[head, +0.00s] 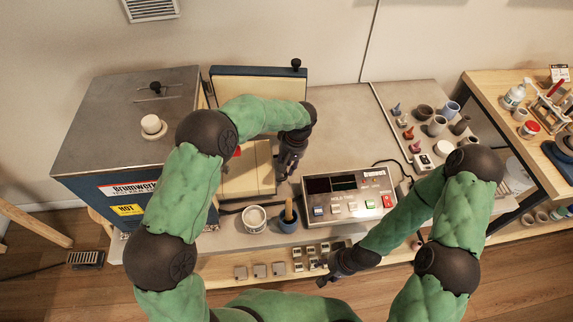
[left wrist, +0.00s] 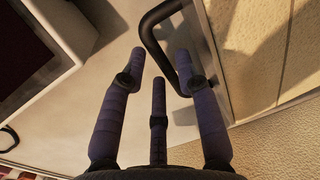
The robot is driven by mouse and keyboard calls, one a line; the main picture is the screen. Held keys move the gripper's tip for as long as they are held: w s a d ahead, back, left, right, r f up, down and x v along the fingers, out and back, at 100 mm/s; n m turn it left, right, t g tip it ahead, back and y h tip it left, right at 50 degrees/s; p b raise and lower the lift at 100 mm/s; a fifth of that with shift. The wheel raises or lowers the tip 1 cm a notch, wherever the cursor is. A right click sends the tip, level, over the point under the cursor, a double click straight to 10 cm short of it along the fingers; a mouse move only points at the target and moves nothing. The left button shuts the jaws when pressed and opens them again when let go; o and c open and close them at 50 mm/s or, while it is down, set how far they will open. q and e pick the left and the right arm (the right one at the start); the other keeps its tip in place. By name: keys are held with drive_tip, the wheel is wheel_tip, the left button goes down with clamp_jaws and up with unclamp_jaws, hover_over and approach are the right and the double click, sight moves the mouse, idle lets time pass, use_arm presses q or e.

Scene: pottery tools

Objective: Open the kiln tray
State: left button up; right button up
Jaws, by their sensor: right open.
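The kiln (head: 75,150) is a large grey-topped blue box at the left, with "Brumwerk" and "HOT" labels. A cream slab (head: 262,168), which looks like the kiln tray, lies beside it, partly covered by my left arm. My left gripper (head: 287,168) is at the slab's right edge. In the left wrist view its fingers (left wrist: 162,75) are spread, with a dark bar handle (left wrist: 150,35) close to the right finger; I cannot tell whether they touch. My right gripper (head: 327,279) is open and empty near the table's front edge, below the control box.
A blue-edged cream panel (head: 258,85) stands upright behind my left arm. A control box (head: 347,194) with buttons is on the right of the slab. Several small pots are at the right.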

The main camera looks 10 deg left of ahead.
idle(0.3)
use_arm(q)
wheel_tip(320, 180, up, 12)
drive_tip(key=d, duration=0.2)
drive_tip(key=shift+w, duration=0.25)
drive_tip(key=shift+d+f, duration=0.1)
idle(0.5)
